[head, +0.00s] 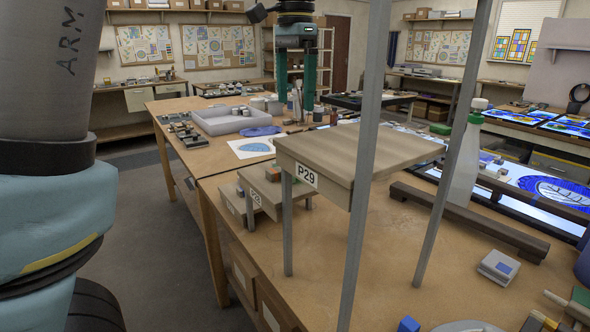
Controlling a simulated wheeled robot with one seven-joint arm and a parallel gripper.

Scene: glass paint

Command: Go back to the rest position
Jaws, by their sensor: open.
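My gripper (295,98) hangs at the top middle of the head view, pointing down. Its two long teal fingers are apart, and I see nothing held between them. In the picture the fingertips come down beside several small jars and upright tools on the far part of the wooden bench (255,245). I cannot tell the exact height of the fingertips above the bench. Part of my own arm fills the left edge.
A raised wooden platform marked P29 (350,160) stands on thin metal posts, with lower stands (270,195) beside it. A white-capped bottle (463,165) and a dark rail (475,222) are to the right. A grey tray (225,125) lies behind. Floor is clear at left.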

